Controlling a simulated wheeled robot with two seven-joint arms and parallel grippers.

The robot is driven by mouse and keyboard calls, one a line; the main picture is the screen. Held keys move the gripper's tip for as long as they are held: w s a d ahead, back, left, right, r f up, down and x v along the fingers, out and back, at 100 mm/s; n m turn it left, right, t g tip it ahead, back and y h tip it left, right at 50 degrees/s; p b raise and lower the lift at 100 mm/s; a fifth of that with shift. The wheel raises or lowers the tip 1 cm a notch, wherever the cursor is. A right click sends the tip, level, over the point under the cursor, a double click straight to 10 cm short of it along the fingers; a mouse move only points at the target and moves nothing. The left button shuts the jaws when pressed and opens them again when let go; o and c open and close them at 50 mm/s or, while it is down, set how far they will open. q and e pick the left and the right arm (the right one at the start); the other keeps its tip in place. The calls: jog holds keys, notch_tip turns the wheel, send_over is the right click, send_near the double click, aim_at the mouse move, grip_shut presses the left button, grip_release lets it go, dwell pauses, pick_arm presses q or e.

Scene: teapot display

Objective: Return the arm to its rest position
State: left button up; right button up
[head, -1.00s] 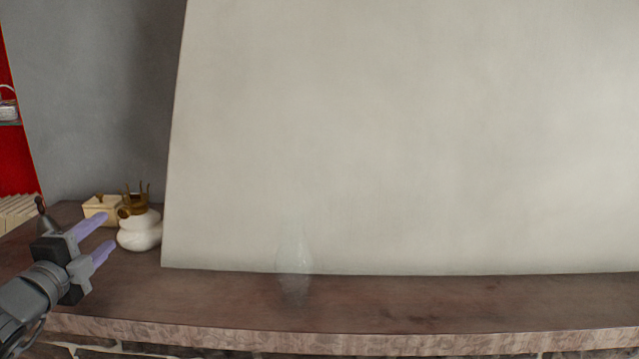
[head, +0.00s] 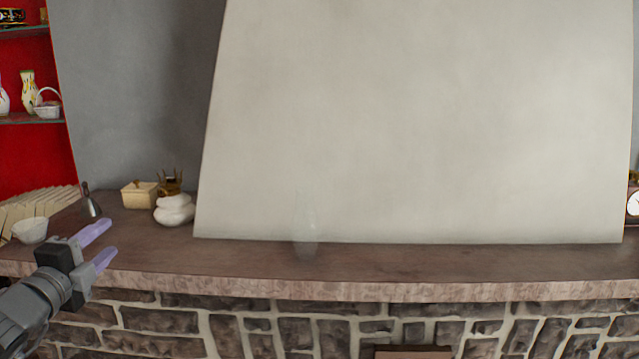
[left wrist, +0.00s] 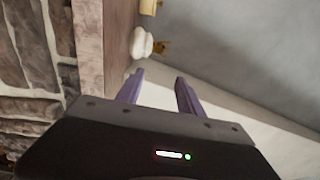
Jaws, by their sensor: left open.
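My left gripper (head: 104,246) has two purple fingers, spread apart with nothing between them. In the head view it is at the lower left, in front of the mantel's front edge. In the left wrist view the gripper (left wrist: 160,85) points toward the mantel and the wall, with its fingers apart. The wooden mantel shelf (head: 400,262) runs across the head view and shows as a brown band (left wrist: 118,50) in the left wrist view. My right gripper is not in view.
On the mantel's left part are a white rounded pot (head: 174,211), a cream box (head: 139,195), a white bowl (head: 30,230) and a small dark-handled bell (head: 90,203). A faint clear vase (head: 305,240) stands mid-mantel. Stone brickwork (head: 160,320) lies below. The right mantel is mostly clear.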

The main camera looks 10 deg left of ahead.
pick_arm(q)
jog(key=d+f+m+g, duration=0.4)
jog(key=d+f+m, duration=0.1)
jog(key=f+m, duration=0.75)
jog(key=d+f+m+g+h, duration=0.1)
jog(key=d+f+m+g, duration=0.25)
jog(key=f+m, duration=0.85)
jog(key=d+f+m+g, duration=0.3)
jog(key=d+f+m, duration=0.3)
jog(key=f+m, duration=0.65)
jog(key=s+d+f+m+g+h, duration=0.1)
jog(key=s+d+f+m, duration=0.3)
jog(key=d+f+m, duration=0.25)
jog(key=s+d+f+m+g+h, duration=0.1)
jog(key=s+d+f+m+g, duration=0.15)
jog(key=d+f+m, duration=0.4)
jog(key=s+d+f+m+g+h, duration=0.1)
jog(key=s+d+f, duration=0.4)
jog(key=s+d, duration=0.2)
jog(key=s+d+f+m+g+h, duration=0.2)
jog(key=s+d+f, duration=0.3)
jog(key=s+d, duration=0.2)
jog(key=s, duration=0.2)
jog(key=shift+s, duration=0.3)
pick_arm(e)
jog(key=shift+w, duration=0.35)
